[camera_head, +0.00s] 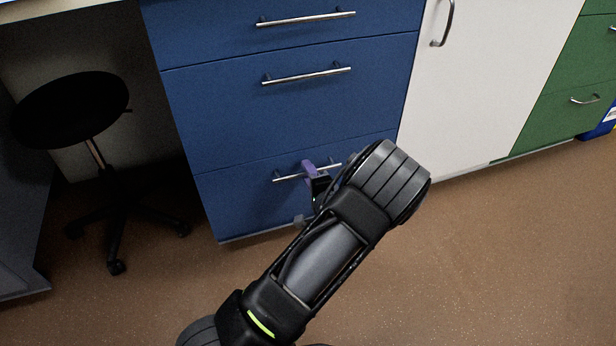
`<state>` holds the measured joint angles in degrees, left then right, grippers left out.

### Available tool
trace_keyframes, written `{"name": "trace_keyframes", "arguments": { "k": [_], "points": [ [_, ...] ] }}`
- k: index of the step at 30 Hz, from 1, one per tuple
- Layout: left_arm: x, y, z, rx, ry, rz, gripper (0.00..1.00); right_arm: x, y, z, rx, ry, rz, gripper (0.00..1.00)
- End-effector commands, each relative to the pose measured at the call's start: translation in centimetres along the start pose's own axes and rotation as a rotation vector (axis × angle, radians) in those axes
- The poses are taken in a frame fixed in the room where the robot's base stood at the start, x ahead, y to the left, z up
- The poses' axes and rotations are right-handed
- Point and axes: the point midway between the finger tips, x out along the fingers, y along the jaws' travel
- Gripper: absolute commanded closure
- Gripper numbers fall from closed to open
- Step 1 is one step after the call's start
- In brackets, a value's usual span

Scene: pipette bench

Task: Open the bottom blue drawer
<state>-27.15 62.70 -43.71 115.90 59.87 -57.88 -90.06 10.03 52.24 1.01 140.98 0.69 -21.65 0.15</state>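The bottom blue drawer (235,205) is the lowest front of the blue cabinet, and it looks shut and flush with the front above. Its silver bar handle (286,178) shows to the left of my gripper and a little to its right. My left gripper (312,172) is at the middle of this handle, with a purple fingertip over the bar. My own wrist and forearm hide most of the gripper and the drawer's right part. I cannot tell whether the fingers are closed on the bar. My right gripper is not in view.
Two more blue drawers, the middle one (290,115) and the top one (220,35), are above, with bar handles. A white door (480,70) and green drawers (565,100) are to the right. A black stool (75,108) stands left. The brown floor (500,260) at right is clear.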

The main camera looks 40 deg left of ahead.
Motion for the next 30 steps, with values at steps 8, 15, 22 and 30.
{"name": "trace_keyframes", "arguments": {
  "k": [8,15,22,30],
  "points": [
    [0.59,-0.09,0.04,0.000,0.000,0.000,0.67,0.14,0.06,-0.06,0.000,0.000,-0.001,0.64],
    [0.56,-0.06,0.03,0.000,0.000,0.000,0.81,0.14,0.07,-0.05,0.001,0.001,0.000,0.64],
    [0.54,-0.05,0.02,0.000,0.000,0.000,1.00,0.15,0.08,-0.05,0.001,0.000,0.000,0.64],
    [0.53,-0.03,0.02,0.000,0.000,0.001,1.00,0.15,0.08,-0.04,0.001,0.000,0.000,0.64]
  ]
}}
